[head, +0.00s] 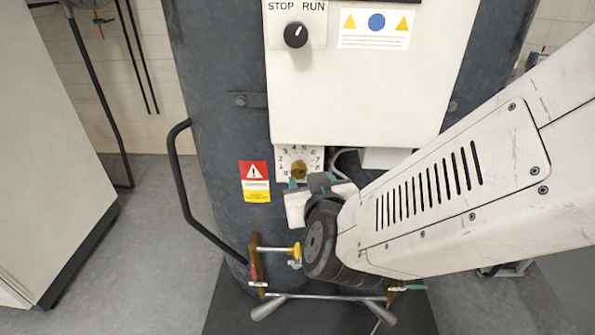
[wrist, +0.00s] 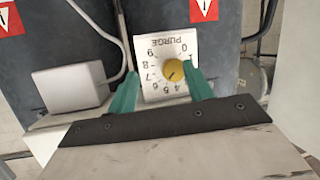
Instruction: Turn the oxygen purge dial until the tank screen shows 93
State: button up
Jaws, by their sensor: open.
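The oxygen purge dial is a round yellow knob (wrist: 174,70) on a white numbered plate marked PURGE, upside down in the wrist view. A dark mark on the knob points to the lower left, roughly toward 6 or 7. In the head view the brassy knob (head: 299,168) sits low on the dark tank, below the white control box. My gripper (wrist: 162,76) is open, with one teal finger on each side of the knob. I cannot tell whether either finger touches it. In the head view my gripper (head: 307,183) is just below the plate. No readable tank screen shows.
The white control box (head: 360,95) with a black STOP/RUN switch (head: 296,35) hangs above the dial. A white box (wrist: 70,88) sits beside the plate.

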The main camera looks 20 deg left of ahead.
aim_at(298, 173)
jog(key=s+a+t+h, duration=0.1)
jog(key=s+a+t, duration=0.1)
jog(key=s+t, duration=0.2)
jog(key=shift+n, duration=0.4)
jog(key=x, duration=0.7)
jog(key=shift+w+d, duration=0.15)
jog(key=shift+d, duration=0.05)
jog(key=shift+t+h, duration=0.3)
jog(key=shift+h, duration=0.1)
jog(key=c, duration=1)
